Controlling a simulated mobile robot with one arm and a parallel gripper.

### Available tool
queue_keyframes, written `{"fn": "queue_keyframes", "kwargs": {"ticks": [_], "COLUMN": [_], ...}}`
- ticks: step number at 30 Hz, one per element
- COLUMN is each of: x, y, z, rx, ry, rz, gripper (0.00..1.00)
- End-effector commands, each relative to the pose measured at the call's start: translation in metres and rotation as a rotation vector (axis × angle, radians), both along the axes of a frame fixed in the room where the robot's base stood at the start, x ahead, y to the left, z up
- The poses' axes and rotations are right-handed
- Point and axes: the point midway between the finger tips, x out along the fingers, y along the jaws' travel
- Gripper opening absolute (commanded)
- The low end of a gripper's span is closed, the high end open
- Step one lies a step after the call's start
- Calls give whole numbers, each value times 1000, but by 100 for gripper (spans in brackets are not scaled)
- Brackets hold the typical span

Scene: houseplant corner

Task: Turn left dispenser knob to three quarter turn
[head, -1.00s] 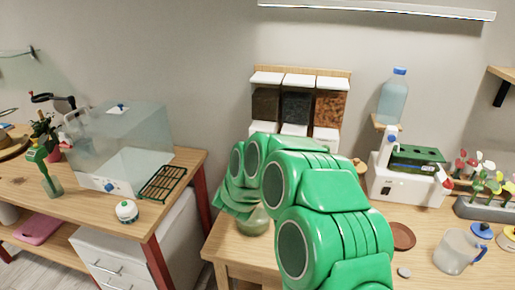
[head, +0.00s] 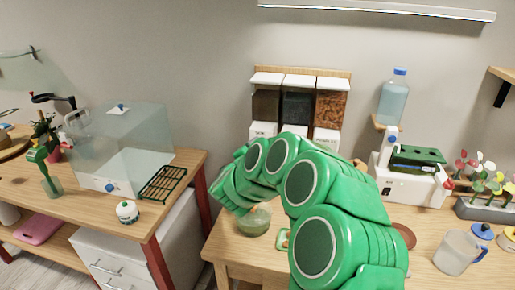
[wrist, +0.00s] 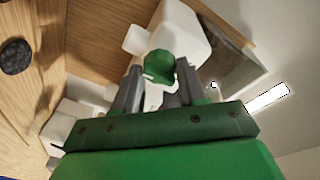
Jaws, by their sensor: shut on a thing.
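Three dispensers hang side by side on the wall, with white lids and see-through bins. The left dispenser (head: 265,104) holds brown soil, and its white front also shows in the wrist view (wrist: 181,32). Its green knob (wrist: 160,66) sits between the grey fingers of my gripper (wrist: 158,70), which is shut on it. In the head view my green arm hides the knob and the gripper. How far the knob is turned cannot be told clearly.
The middle dispenser (head: 296,107) holds dark grains and the right dispenser (head: 330,109) orange-brown bark. A glass bowl (head: 253,224) stands on the wooden table under my arm. A white machine (head: 405,184), a bottle (head: 393,98) and a clear jug (head: 455,251) are at right.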

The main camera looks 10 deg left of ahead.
Motion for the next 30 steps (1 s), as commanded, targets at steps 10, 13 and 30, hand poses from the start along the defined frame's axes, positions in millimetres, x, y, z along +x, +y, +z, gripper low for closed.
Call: {"fn": "queue_keyframes", "kwargs": {"ticks": [10, 13, 30], "x": [0, 0, 0], "y": [0, -1, -2], "z": [-1, 0, 0], "rx": [330, 427, 967], "ry": [4, 3, 4], "rz": [-2, -2, -2], "gripper": [11, 11, 11]}}
